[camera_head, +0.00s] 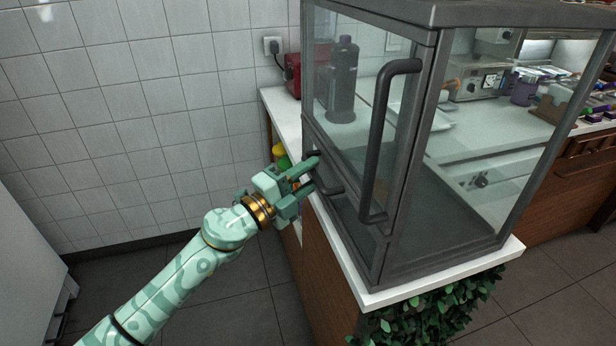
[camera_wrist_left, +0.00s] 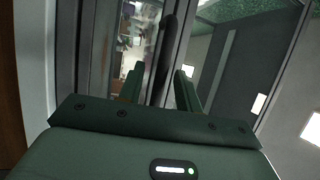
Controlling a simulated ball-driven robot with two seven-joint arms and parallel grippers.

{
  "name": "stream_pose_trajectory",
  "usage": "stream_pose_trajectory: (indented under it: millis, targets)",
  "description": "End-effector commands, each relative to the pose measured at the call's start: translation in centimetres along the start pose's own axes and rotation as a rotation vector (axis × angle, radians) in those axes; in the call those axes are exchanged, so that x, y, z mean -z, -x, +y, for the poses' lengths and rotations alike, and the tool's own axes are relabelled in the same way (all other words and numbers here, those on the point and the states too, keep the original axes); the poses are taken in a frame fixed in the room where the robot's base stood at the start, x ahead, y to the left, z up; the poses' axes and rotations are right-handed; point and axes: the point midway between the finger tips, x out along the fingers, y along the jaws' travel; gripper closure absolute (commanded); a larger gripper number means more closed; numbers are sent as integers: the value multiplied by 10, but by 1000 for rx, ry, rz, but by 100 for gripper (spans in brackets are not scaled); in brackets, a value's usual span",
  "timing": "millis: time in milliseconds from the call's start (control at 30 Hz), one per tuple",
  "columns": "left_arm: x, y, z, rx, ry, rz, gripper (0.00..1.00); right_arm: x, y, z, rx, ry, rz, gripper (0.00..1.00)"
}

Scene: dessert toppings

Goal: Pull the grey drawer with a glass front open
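The grey drawer with a glass front (camera_head: 345,208) is the low section of the glass-sided case, beneath the tall glass door. It looks closed. Its short dark handle (camera_head: 329,190) is partly hidden behind my left fingers. My left gripper (camera_head: 314,174) is at this handle, with its two fingers apart. In the left wrist view, a dark bar (camera_wrist_left: 166,45) shows between and beyond the open fingertips (camera_wrist_left: 160,82). I cannot tell whether the fingers touch it. My right gripper is in neither view.
A tall curved handle (camera_head: 380,140) on the glass door stands out close to the right of my left gripper. The case stands on a white counter (camera_head: 400,292) with leaves (camera_head: 430,310) below its edge. A tiled wall (camera_head: 130,120) is behind; the floor at left is free.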

Motion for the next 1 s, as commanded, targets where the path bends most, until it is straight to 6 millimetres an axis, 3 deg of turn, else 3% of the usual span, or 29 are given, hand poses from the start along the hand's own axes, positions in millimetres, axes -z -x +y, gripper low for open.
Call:
stream_pose_trajectory:
  millis: [200,300,333,633,767,1000]
  targets:
    - [0,0,0,0,0,0,68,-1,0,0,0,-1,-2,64]
    - [0,0,0,0,0,0,96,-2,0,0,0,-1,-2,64]
    - [0,0,0,0,0,0,100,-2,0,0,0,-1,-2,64]
    - [-3,7,-1,-1,0,0,100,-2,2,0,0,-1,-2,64]
    - [-10,25,-5,-2,-1,-2,100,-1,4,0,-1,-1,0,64]
    - [-35,85,-16,-5,-1,-2,100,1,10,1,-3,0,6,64]
